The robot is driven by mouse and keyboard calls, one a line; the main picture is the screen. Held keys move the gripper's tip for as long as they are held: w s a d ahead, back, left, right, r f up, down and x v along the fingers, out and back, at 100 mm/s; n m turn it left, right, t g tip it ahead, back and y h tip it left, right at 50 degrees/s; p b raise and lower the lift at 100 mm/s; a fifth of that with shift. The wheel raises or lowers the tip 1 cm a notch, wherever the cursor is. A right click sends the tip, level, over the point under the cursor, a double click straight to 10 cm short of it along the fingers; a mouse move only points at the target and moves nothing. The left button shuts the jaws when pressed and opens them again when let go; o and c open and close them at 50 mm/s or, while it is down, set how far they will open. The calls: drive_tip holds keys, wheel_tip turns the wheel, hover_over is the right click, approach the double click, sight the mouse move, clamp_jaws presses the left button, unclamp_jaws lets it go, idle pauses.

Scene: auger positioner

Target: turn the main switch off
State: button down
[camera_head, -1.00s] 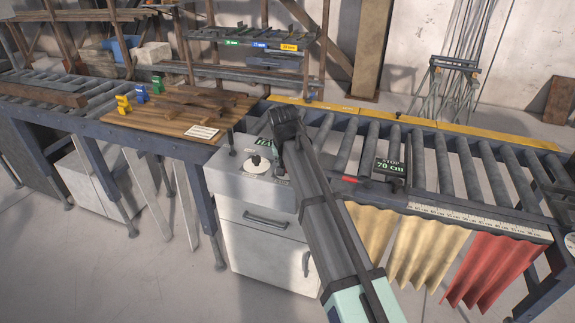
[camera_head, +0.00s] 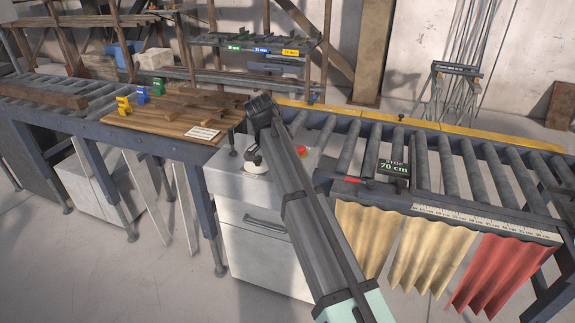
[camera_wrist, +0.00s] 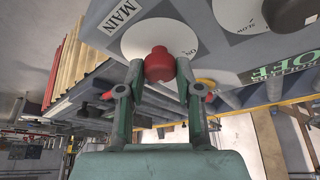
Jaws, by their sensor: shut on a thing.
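In the wrist view, the main switch is a rounded red knob (camera_wrist: 160,66) on a white round plate (camera_wrist: 135,42) beside the label MAIN. My gripper (camera_wrist: 160,80) has its two fingers on either side of this knob and is shut on it. In the head view my arm reaches over the white control cabinet (camera_head: 264,205). The arm hides the gripper's fingers and the red knob there.
A dark knob (camera_wrist: 287,14) on a second white plate sits beside the main switch. Part of a sign with green letters (camera_wrist: 285,68) shows near it. A red button (camera_head: 301,150) stands right of my arm. The roller conveyor (camera_head: 440,165) lies to the right, the wooden board (camera_head: 175,112) to the left.

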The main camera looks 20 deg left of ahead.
drive_tip(key=shift+m, duration=0.6)
drive_tip(key=shift+h, duration=0.3)
drive_tip(key=c, duration=0.8)
unclamp_jaws()
drive_tip(key=shift+w+g, duration=0.1)
drive_tip(key=shift+g, duration=0.2)
drive_tip(key=v, duration=1.2)
drive_tip(key=shift+d, duration=0.15)
